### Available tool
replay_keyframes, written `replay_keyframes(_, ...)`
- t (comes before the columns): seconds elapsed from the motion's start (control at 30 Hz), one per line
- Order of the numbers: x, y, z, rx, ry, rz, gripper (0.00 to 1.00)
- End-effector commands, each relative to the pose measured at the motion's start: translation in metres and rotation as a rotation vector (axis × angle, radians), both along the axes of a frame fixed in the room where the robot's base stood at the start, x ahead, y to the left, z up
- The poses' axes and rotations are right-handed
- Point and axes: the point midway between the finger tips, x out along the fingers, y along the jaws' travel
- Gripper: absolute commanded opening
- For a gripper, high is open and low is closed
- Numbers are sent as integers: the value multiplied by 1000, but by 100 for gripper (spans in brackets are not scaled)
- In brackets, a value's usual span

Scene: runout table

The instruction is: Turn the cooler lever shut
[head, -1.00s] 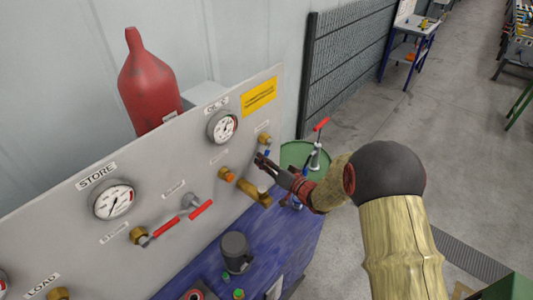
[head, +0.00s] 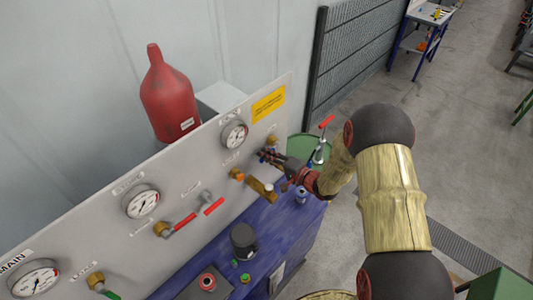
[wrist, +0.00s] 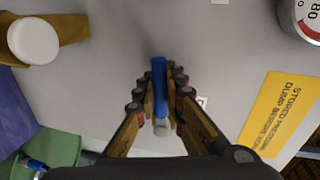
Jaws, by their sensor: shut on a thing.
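The cooler lever (wrist: 159,85) shows in the wrist view as a blue handle between my fingers, with a pale rounded end toward the camera. My gripper (wrist: 160,82) is shut on it, with jointed fingers on both sides. In the head view my gripper (head: 267,157) is at the right end of the grey panel, just below a brass valve body (head: 271,142). The fingers hide most of the lever there. Its label is too small to read.
A blue bench (head: 285,228) lies below. A green drum (head: 300,147) stands behind, and a red bottle (head: 168,98) stands behind the panel.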

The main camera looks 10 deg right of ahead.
Motion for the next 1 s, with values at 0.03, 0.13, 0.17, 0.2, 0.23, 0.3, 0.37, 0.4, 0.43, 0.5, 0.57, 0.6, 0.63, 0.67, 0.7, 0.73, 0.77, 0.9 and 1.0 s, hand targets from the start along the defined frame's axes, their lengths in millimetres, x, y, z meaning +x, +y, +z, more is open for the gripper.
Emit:
replay_keyframes(0.03,1,-1,5,15,10,-2,0)
replay_keyframes(0.13,1,-1,6,41,28,-4,0)
replay_keyframes(0.17,1,-1,6,46,32,-3,0)
replay_keyframes(0.2,1,-1,6,53,37,-4,0)
replay_keyframes(0.23,1,-1,6,56,40,-2,0)
replay_keyframes(0.3,1,-1,7,64,45,-3,0)
replay_keyframes(0.37,1,-1,7,68,48,-3,0)
replay_keyframes(0.4,1,-1,7,69,49,-3,0)
replay_keyframes(0.43,1,-1,7,70,50,-3,0)
replay_keyframes(0.5,1,-1,7,70,50,-3,0)
replay_keyframes(0.57,1,-1,6,70,50,-3,0)
replay_keyframes(0.6,1,-1,7,70,50,-3,0)
replay_keyframes(0.63,1,-1,7,70,50,-3,0)
replay_keyframes(0.67,1,-1,7,70,50,-3,0)
replay_keyframes(0.7,1,-1,7,71,49,-4,0)
replay_keyframes(0.73,1,-1,7,71,49,-4,0)
replay_keyframes(0.77,1,-1,7,71,49,-4,12)
replay_keyframes(0.9,1,-1,7,69,49,-3,20)
replay_keyframes(1.0,1,-1,6,70,49,-2,26)
